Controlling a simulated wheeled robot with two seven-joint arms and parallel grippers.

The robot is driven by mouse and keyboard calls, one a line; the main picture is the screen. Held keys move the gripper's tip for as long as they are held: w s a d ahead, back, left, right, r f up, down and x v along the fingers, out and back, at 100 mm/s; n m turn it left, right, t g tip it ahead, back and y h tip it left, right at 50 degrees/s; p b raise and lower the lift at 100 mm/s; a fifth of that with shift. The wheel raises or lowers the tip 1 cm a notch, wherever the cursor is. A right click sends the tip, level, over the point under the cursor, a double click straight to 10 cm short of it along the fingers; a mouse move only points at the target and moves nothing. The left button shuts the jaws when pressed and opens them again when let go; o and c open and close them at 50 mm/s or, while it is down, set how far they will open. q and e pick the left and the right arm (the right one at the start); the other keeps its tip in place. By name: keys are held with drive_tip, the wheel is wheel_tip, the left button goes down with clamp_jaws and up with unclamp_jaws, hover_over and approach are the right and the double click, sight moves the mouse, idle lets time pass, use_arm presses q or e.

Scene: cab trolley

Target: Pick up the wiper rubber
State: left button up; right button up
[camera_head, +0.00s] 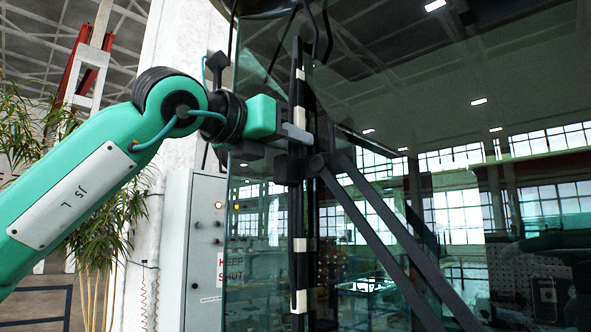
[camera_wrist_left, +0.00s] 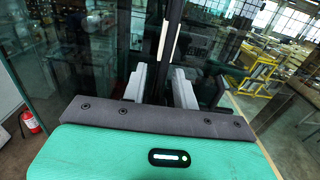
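The wiper rubber (camera_head: 300,272) is a long, thin, upright black strip with white bands, on the wiper in front of the cab glass. My left gripper (camera_head: 297,133) is beside its upper part, above the dark bracket where the wiper arm (camera_head: 375,235) joins. In the left wrist view my left gripper (camera_wrist_left: 158,85) has its two grey fingers apart, with the dark strip (camera_wrist_left: 170,38) running up between them. Gaps seem to show beside the strip, so the fingers look open around it. The gripper hides part of the strip. My right gripper is not in view.
The cab glass (camera_head: 420,150) stands close behind the wiper and reflects windows and lamps. A grey cabinet (camera_head: 195,250) with a sign and a white pillar (camera_head: 185,45) stand on the left, with a plant (camera_head: 105,225). A fire extinguisher (camera_wrist_left: 30,122) shows at the left wrist view's edge.

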use_arm(q)
clamp_jaws()
drive_tip(key=shift+r, duration=0.1)
